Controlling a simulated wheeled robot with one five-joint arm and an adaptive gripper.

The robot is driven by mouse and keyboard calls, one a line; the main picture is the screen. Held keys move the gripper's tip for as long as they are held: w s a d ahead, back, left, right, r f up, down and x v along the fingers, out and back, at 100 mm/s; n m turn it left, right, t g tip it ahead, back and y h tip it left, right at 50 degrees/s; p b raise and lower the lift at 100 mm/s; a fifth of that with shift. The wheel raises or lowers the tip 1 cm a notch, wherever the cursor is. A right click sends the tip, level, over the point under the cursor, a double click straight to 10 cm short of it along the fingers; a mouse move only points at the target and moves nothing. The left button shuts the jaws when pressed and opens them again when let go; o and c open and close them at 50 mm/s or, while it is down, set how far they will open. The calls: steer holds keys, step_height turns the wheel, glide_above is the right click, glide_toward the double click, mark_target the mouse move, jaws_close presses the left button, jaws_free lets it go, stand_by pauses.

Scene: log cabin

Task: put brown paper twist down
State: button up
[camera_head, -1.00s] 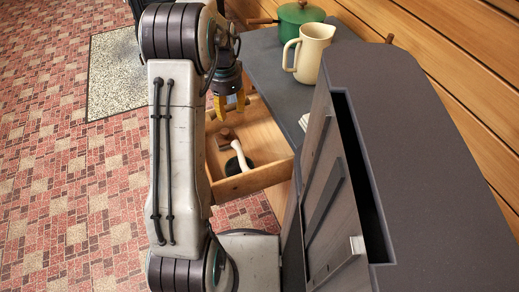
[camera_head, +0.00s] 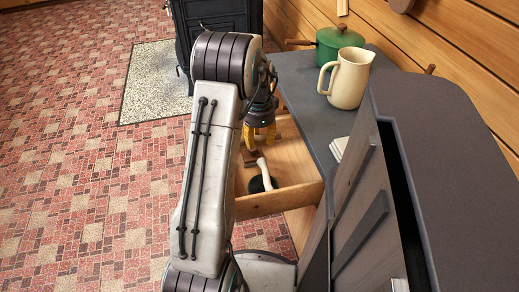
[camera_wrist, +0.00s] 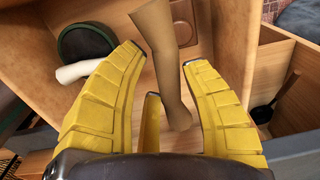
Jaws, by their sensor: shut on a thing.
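The brown paper twist (camera_wrist: 168,60) is a long tan-brown piece that narrows towards its lower end in the wrist view. It lies between the yellow fingers of my gripper (camera_wrist: 163,62), which is shut on it. In the head view my gripper (camera_head: 262,135) points down over the open wooden drawer (camera_head: 282,199). A brown shape shows just under the fingers there; I cannot tell if it is the twist. The drawer also holds a dark round thing (camera_wrist: 85,42) with a pale handle (camera_wrist: 75,73) beside the twist.
A cream jug (camera_head: 347,80) and a green pot (camera_head: 338,43) stand on the dark counter (camera_head: 302,85). A tall grey cabinet (camera_head: 430,130) is at the right. In the wrist view a dark-handled thing (camera_wrist: 287,92) lies in a neighbouring wooden space. A black stove (camera_head: 215,18) stands behind.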

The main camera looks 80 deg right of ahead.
mark_target(259, 144)
steer(key=shift+f+b, duration=0.5)
steer(key=shift+f, duration=1.55)
steer(key=shift+f, duration=0.2)
steer(key=o, duration=0.8)
steer(key=shift+r, duration=0.1)
step_height(259, 144, up, 12)
steer(key=p, duration=0.4)
steer(key=shift+a, duration=0.1)
steer(key=shift+r, duration=0.15)
